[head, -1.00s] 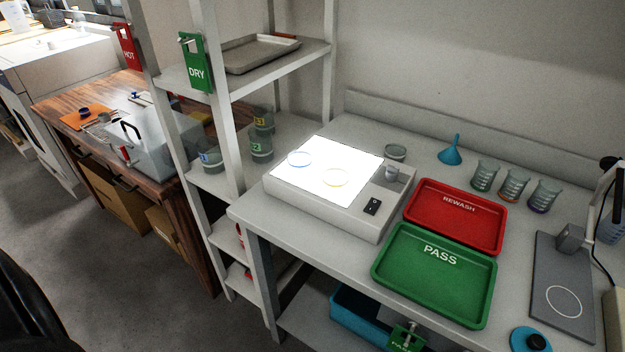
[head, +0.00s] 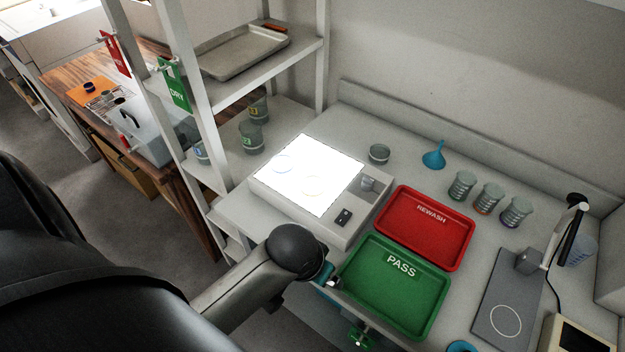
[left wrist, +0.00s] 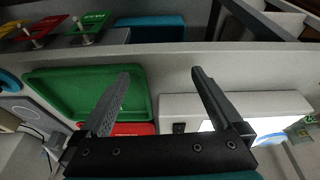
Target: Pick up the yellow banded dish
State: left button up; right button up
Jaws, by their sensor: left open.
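The yellow banded dish (head: 312,186) is a shallow clear dish on the lit panel of the light box (head: 346,232) in the head view. Its rim is faint against the glare. A second, blue-rimmed dish (head: 282,162) sits behind it to the left on the same panel. My left gripper (left wrist: 160,75) is open and empty in the left wrist view, with the green tray and light box beyond its fingers. In the head view my left arm reaches the bench's front edge and hides most of that gripper. My right gripper is not in view.
The green PASS tray (head: 398,318) and red REWASH tray (head: 455,252) lie right of the light box. A shelf rack (head: 200,110) rises on the left. Several beakers (head: 488,197) stand at right.

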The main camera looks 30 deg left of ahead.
pick_arm(q)
jog(key=w+a+r+n+y+p, duration=0.1)
jog(key=w+a+r+n+p, duration=0.2)
jog(key=w+r, duration=0.6)
jog(key=n+y, duration=0.2)
jog(key=n, duration=0.3)
send_near(313, 185)
jog(key=b+x, duration=0.1)
jog(key=x, duration=0.1)
jog(key=b+x, duration=0.1)
jog(key=x, duration=0.1)
jog(key=shift+w, duration=0.4)
jog(key=shift+s+b+x, duration=0.2)
jog(key=shift+b+x, duration=0.1)
jog(key=shift+x, duration=1.05)
jog(key=shift+s+b+x, duration=0.15)
jog(key=shift+b+x, duration=0.1)
jog(key=shift+x, duration=1.05)
jog(key=shift+f, duration=0.15)
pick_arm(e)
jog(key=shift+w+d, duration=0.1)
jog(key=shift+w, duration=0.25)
pick_arm(q)
jog(key=c, duration=1.3)
